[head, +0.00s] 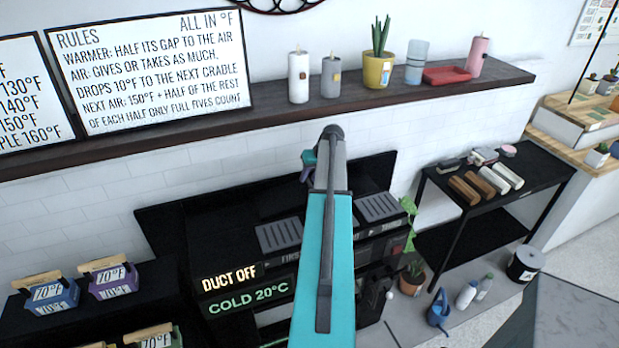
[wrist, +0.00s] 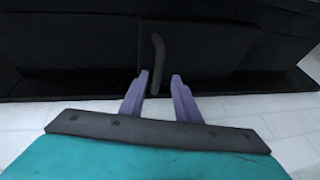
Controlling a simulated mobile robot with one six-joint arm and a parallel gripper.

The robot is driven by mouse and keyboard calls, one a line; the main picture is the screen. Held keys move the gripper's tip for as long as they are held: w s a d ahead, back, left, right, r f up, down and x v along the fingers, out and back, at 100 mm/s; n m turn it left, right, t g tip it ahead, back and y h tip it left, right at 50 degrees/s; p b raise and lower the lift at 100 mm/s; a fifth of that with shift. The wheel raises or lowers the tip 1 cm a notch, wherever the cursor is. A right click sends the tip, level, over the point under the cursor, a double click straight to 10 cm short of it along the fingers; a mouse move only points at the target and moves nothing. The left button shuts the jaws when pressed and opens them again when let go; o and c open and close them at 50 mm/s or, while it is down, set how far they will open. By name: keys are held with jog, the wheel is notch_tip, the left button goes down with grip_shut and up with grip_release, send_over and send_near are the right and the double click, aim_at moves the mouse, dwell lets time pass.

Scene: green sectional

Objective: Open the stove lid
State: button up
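The black stove (head: 225,225) stands against the white tiled wall in the head view, behind my arm. Its signs read "DUCT OFF" and "COLD 20°C". My arm hides its middle part, and I cannot make out the lid's outline there. In the wrist view a dark panel (wrist: 90,45) fills the top, with a grey bent handle (wrist: 157,55) on it. I cannot tell whether this panel is the lid. My gripper (wrist: 160,76) has two purple fingers apart, with the handle's lower end showing between them. I cannot tell whether they touch it. The head view mostly hides the gripper.
A dark shelf (head: 270,118) with candles, a yellow plant pot (head: 378,71) and a red tray (head: 446,76) runs above the stove. A black side table (head: 535,180) and a potted plant (head: 412,278) stand right. Several coloured 70°F boxes (head: 115,283) stand left.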

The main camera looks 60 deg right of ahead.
jog(key=b+v, duration=0.4)
jog(key=v, duration=0.9)
jog(key=shift+r, duration=0.2)
